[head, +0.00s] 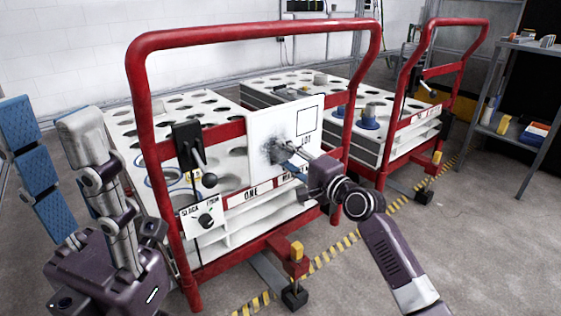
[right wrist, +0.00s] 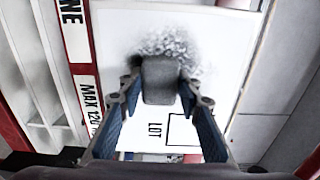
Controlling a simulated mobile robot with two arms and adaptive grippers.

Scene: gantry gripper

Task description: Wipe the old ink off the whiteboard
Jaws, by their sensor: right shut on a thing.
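The whiteboard (head: 268,122) is a white panel on the red cart's frame; it also shows in the right wrist view (right wrist: 115,35). A dark, speckled ink smudge (right wrist: 165,44) lies on it, seen in the head view (head: 269,151) too. My right gripper (head: 284,157) is at the board, shut on a grey block (right wrist: 160,80) that covers part of the smudge's edge. Whether the block touches the board I cannot tell. A printed "LOT" and box outline (right wrist: 181,129) sit beside it. My left gripper (head: 48,112) is open and empty, fingers upward, left of the cart.
The cart's red frame (head: 255,33) surrounds the board. A black lever (head: 197,152) and a knob plate (head: 204,217) are left of the board. A second red-framed cart (head: 455,22) stands behind right. A shelf (head: 515,140) is at far right.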

